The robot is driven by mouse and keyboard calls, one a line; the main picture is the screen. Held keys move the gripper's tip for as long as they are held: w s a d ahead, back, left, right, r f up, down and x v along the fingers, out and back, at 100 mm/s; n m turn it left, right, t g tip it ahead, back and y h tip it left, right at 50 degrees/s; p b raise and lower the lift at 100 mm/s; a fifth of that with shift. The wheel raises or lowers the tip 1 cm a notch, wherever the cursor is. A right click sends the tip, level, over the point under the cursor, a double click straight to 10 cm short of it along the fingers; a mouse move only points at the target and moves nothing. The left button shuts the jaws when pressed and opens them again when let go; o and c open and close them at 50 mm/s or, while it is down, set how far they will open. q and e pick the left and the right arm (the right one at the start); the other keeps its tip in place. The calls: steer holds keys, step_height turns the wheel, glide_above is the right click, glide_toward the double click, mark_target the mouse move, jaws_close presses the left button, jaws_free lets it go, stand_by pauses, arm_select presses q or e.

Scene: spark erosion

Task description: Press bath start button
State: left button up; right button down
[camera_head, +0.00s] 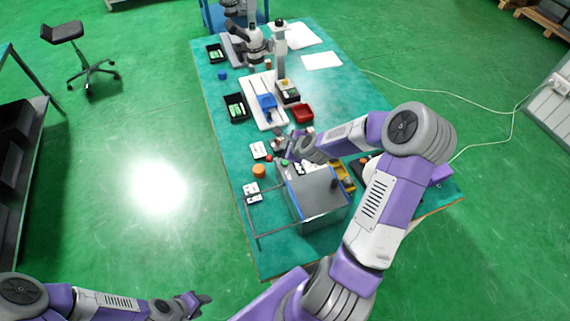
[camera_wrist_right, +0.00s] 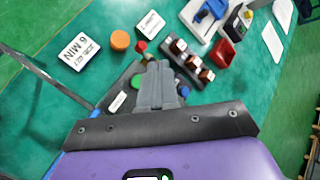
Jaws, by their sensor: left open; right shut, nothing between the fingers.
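The bath is a grey box (camera_head: 318,196) near the front of the green table. A round green button (camera_head: 284,162) shows at its far-left edge. In the right wrist view the green button (camera_wrist_right: 137,82) is on a dark panel with a white label (camera_wrist_right: 117,102), just left of my right fingertips. My right gripper (camera_wrist_right: 158,75) is shut and empty, pointing at the panel area; I cannot tell if it touches anything. In the head view my right gripper (camera_head: 290,150) is beside the button, partly hidden by the wrist. My left gripper (camera_head: 200,300) is open and empty, off the table at lower left.
An orange cylinder (camera_head: 259,171), a small red piece (camera_head: 268,157) and white cards (camera_head: 251,188) lie left of the bath. A thin metal frame (camera_head: 252,228) stands at its left.

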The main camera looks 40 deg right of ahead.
mark_target(286, 164)
arm_select(q)
steer(key=shift+f+b, duration=2.15)
steer(key=shift+f, duration=0.35)
arm_select(e)
steer(key=shift+f, duration=3.05)
arm_select(q)
steer(key=shift+f+b, duration=0.45)
arm_select(e)
steer(key=shift+f, duration=0.45)
arm_select(q)
steer(key=shift+f+b, duration=0.4)
steer(key=shift+f, duration=0.05)
arm_select(e)
steer(key=shift+f, duration=0.5)
arm_select(q)
steer(key=shift+r, duration=0.1)
arm_select(e)
steer(key=shift+r, duration=0.1)
arm_select(q)
steer(key=shift+r+p, duration=0.6)
steer(key=shift+p, duration=0.05)
arm_select(e)
steer(key=shift+r, duration=0.85)
arm_select(q)
steer(key=shift+r+p, duration=1.85)
arm_select(e)
steer(key=shift+r, duration=2.5)
